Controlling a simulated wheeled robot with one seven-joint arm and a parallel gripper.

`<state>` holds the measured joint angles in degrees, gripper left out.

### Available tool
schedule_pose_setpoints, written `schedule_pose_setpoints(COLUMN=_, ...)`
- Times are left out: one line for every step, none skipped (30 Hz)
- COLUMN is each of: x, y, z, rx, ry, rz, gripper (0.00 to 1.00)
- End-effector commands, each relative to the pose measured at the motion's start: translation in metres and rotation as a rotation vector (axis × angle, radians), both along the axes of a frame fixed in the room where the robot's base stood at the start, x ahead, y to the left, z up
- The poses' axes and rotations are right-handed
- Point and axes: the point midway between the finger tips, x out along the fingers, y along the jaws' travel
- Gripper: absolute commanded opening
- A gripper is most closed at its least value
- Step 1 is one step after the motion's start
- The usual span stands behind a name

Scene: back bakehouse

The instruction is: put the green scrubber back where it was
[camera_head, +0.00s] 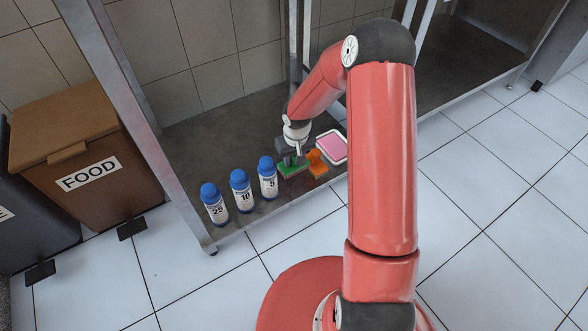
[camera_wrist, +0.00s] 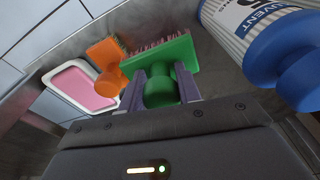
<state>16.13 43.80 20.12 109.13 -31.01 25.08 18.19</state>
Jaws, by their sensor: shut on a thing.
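The green scrubber (camera_head: 293,170) is at the front of the low metal shelf, between the bottle marked 5 and an orange scrubber (camera_head: 317,164). In the wrist view the green scrubber (camera_wrist: 164,58) has its round knob between the two fingers of my gripper (camera_wrist: 160,88), bristles facing away from my gripper. My gripper (camera_head: 291,158) is shut on that knob. The orange scrubber (camera_wrist: 108,62) lies just left of the green one in the wrist view. I cannot tell whether the green scrubber's bristles touch the shelf.
Blue-capped bottles marked 25 (camera_head: 215,205), 10 (camera_head: 242,191) and 5 (camera_head: 268,179) stand in a row left of the scrubbers. A white tray with a pink inside (camera_head: 332,146) is to the right. A brown FOOD bin (camera_head: 85,160) stands left. The shelf (camera_head: 215,135) is bare behind the bottles.

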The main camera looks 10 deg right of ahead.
Motion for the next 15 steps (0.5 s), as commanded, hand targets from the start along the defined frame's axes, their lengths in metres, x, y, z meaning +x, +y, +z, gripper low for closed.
schedule_pose_setpoints(x=0.001, y=0.0, z=-0.004, rx=0.0, ry=-0.001, rz=0.0, gripper=0.12)
schedule_pose_setpoints(x=0.001, y=0.0, z=-0.005, rx=0.0, ry=-0.002, rz=0.0, gripper=0.12)
schedule_pose_setpoints(x=0.001, y=0.001, z=-0.007, rx=0.0, ry=-0.001, rz=0.0, gripper=0.12)
schedule_pose_setpoints(x=0.0, y=0.001, z=-0.009, rx=0.0, ry=-0.001, rz=0.001, gripper=0.12)
schedule_pose_setpoints(x=0.0, y=0.001, z=-0.012, rx=0.0, ry=0.0, rz=0.001, gripper=0.12)
schedule_pose_setpoints(x=0.0, y=0.001, z=-0.017, rx=0.0, ry=0.001, rz=0.002, gripper=0.12)
schedule_pose_setpoints(x=0.0, y=0.001, z=-0.022, rx=0.0, ry=0.001, rz=0.003, gripper=0.12)
schedule_pose_setpoints(x=0.0, y=0.001, z=-0.026, rx=0.001, ry=0.001, rz=0.002, gripper=0.12)
schedule_pose_setpoints(x=0.0, y=0.001, z=-0.033, rx=0.001, ry=0.001, rz=0.0, gripper=0.12)
schedule_pose_setpoints(x=0.0, y=0.0, z=-0.039, rx=0.0, ry=0.001, rz=0.001, gripper=0.12)
schedule_pose_setpoints(x=0.0, y=0.0, z=-0.043, rx=0.0, ry=0.001, rz=0.001, gripper=0.12)
schedule_pose_setpoints(x=0.0, y=0.0, z=-0.046, rx=0.0, ry=0.0, rz=0.001, gripper=0.12)
schedule_pose_setpoints(x=0.0, y=0.0, z=-0.048, rx=0.0, ry=-0.001, rz=0.001, gripper=0.12)
schedule_pose_setpoints(x=0.001, y=0.0, z=-0.049, rx=0.0, ry=-0.002, rz=0.0, gripper=0.12)
schedule_pose_setpoints(x=0.001, y=0.0, z=-0.048, rx=0.0, ry=-0.002, rz=0.0, gripper=0.12)
